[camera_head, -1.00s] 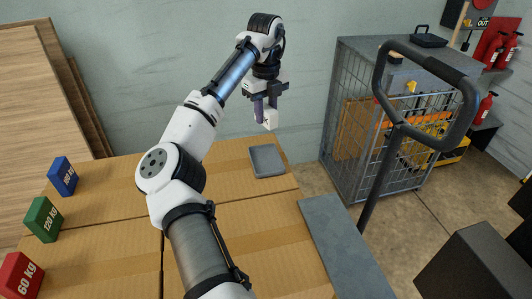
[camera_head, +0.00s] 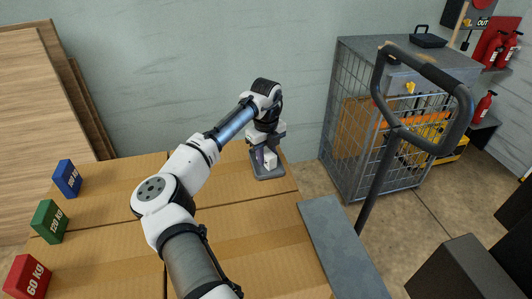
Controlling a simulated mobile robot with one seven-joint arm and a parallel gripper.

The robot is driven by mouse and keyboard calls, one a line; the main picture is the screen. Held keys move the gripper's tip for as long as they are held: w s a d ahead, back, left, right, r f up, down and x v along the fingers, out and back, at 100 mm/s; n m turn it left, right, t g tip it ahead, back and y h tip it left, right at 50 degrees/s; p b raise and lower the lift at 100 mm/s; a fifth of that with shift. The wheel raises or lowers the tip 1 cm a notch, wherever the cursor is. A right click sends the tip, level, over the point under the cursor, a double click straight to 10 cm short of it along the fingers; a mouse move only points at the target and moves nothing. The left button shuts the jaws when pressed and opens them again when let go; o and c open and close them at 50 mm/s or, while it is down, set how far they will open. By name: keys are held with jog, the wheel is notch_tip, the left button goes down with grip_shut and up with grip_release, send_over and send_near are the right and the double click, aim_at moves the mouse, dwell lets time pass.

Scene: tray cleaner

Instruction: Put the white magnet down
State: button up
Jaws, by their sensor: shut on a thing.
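The white magnet (camera_head: 270,160) is a small pale block at the end of my arm, over a grey tray. My gripper (camera_head: 265,157) points down and is shut on the magnet. The grey tray (camera_head: 268,174) lies flat on the cardboard surface near its far right corner, partly hidden by my gripper and the magnet. The magnet is at or just above the tray; I cannot tell whether it touches.
Blue (camera_head: 67,178), green (camera_head: 49,221) and red (camera_head: 27,277) weight blocks stand along the left side of the cardboard surface (camera_head: 240,240). A grey slab (camera_head: 340,245), a black trolley handle (camera_head: 395,125) and a wire cage (camera_head: 355,140) are to the right.

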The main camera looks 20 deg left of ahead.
aim_at(266, 151)
jog(key=o, duration=1)
jog(key=shift+f, duration=0.1)
notch_tip(266, 151, up, 12)
jog(key=b, duration=0.3)
